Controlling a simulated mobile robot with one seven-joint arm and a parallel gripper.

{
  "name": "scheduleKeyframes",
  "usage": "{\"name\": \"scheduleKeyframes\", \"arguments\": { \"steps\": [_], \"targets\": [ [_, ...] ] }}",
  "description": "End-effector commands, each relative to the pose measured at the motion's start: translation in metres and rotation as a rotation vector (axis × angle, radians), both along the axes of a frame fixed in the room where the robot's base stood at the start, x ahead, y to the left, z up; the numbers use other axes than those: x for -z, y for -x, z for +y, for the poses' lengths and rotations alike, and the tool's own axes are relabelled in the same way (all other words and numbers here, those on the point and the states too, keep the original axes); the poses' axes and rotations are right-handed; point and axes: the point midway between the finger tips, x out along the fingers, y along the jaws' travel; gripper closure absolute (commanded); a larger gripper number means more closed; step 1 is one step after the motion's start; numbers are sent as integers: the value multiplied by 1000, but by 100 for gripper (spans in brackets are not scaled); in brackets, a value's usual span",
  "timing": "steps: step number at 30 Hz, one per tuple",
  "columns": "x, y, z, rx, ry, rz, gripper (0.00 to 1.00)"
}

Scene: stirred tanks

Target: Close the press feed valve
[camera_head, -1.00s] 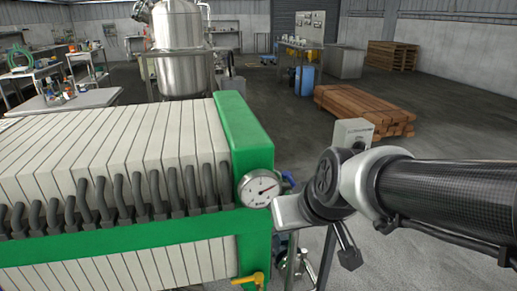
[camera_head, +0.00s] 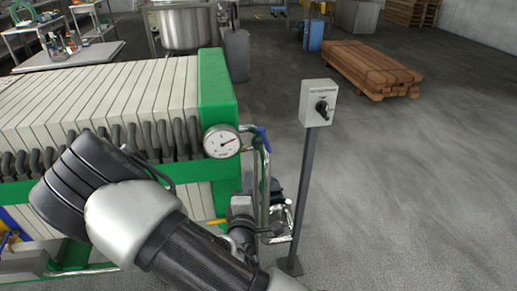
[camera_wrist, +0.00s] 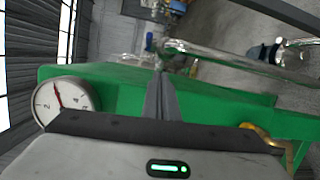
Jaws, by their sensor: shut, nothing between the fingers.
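A blue lever handle (camera_head: 264,139) sits on the chrome pipework just right of the round gauge at the filter press's end. In the wrist view a blue part (camera_wrist: 149,41) shows beside the chrome pipe. A yellow handle (camera_head: 217,221) shows low at the press end, partly behind my arm; a brass-yellow part also shows in the wrist view (camera_wrist: 262,134). I cannot tell which handle is the press feed valve. My gripper (camera_wrist: 162,85) is shut and empty, in front of the green end frame (camera_wrist: 215,98), between the gauge and the yellow part. It touches no handle that I can see.
The gauge (camera_head: 222,141) is mounted on the green frame. A grey control box (camera_head: 318,103) with a black knob stands on a post right of the pipes. Stacked timber (camera_head: 370,68) lies farther back. The floor to the right is clear.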

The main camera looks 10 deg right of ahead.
Motion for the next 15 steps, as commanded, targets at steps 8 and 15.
{"name": "scheduleKeyframes", "arguments": {
  "steps": [8, 15],
  "targets": [
    [-13, -4, 6, -47, 136, -70, 100],
    [-14, -45, -3, -45, 131, -70, 100]
  ]
}}
